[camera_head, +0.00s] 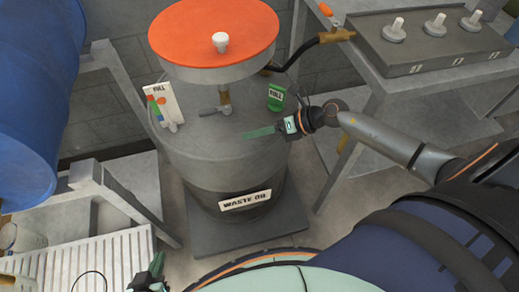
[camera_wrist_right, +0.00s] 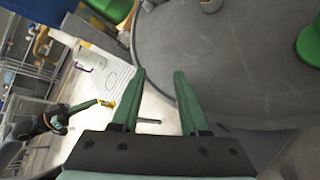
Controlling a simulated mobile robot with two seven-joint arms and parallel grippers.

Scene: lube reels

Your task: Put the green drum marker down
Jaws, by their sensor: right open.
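The green drum marker (camera_head: 276,97), with a pale label, stands upright on the grey top of the waste oil drum (camera_head: 215,150), right of the central post. A green piece, seemingly the marker (camera_wrist_right: 309,40), shows at the right edge of the right wrist view, outside the fingers. My right gripper (camera_head: 250,133) is open and empty over the drum's front right, apart from the marker. Its two green fingers (camera_wrist_right: 160,73) show nothing between them. My left gripper (camera_head: 157,265) is low at the bottom left, partly cut off; its jaws are unclear.
An orange round lid (camera_head: 213,30) sits above the drum. A white gauge card (camera_head: 165,103) stands at the drum's left. A blue barrel (camera_head: 35,100) is at the left, a grey bench with knobs (camera_head: 430,45) at the right, and a slatted white tray (camera_head: 85,262) at lower left.

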